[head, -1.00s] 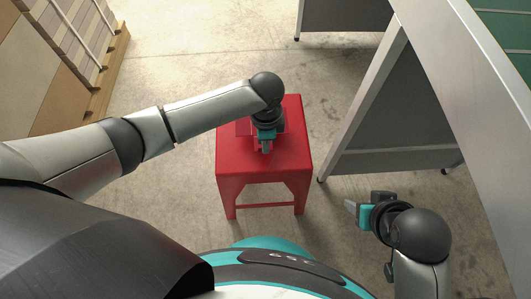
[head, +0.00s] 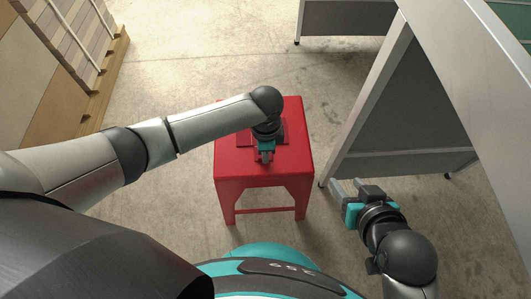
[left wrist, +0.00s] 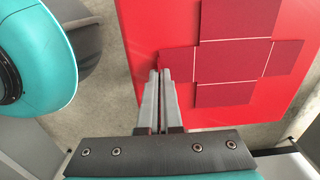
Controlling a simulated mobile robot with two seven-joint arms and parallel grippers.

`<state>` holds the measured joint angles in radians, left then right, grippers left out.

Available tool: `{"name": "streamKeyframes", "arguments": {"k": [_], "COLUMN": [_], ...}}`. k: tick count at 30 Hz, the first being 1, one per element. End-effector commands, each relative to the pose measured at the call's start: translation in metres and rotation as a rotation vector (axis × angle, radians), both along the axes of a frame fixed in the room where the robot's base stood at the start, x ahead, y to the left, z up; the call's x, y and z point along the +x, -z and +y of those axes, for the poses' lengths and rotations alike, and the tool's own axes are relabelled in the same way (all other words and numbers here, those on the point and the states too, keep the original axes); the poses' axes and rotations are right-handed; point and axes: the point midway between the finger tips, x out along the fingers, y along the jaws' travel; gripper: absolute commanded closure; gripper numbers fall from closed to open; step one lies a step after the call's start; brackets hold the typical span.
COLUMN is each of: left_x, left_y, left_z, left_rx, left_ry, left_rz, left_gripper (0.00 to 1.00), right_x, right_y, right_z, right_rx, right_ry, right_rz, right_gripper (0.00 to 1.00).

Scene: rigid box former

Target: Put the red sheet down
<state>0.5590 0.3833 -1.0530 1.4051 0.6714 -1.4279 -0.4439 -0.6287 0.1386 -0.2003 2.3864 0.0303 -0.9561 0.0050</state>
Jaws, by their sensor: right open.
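The red sheet (head: 284,133) is a dark red, cross-shaped blank with pale fold lines. It lies flat, or very nearly so, over the top of the brighter red stool (head: 235,170). The left wrist view shows most of the sheet (left wrist: 225,62). My left gripper (head: 266,158) is over the stool. In the left wrist view its fingers (left wrist: 162,72) are close together at the sheet's near-left flap, shut on its edge. The arm hides part of the sheet in the head view. My right gripper (head: 347,184) is open and empty, right of the stool.
A grey panelled frame (head: 400,120) stands to the right, near my right gripper. Another grey panel (head: 345,17) stands at the back. Stacked boards (head: 50,60) on a wooden pallet are at the far left. Concrete floor around the stool is clear.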

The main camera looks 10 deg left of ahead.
Motion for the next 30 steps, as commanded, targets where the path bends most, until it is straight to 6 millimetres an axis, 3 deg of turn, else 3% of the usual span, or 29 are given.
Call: {"name": "streamKeyframes", "arguments": {"k": [7,16,30], "left_x": [0.000,0.000,0.000], "left_y": [0.003,0.003,-0.007], "left_z": [0.000,0.000,0.000], "left_rx": [0.001,0.000,-0.001], "left_ry": [-0.001,-0.001,-0.001], "left_rz": [0.001,0.000,0.000], "left_gripper": [1.00,0.69,0.69], "right_x": [0.000,0.001,-0.004], "right_y": [0.000,0.000,-0.002], "right_z": [0.001,0.001,-0.007], "right_rx": [0.003,0.004,-0.023], "right_ry": [-0.001,-0.002,0.008], "right_rz": [-0.007,-0.007,0.044], "right_gripper": [0.50,0.50,0.50]}}
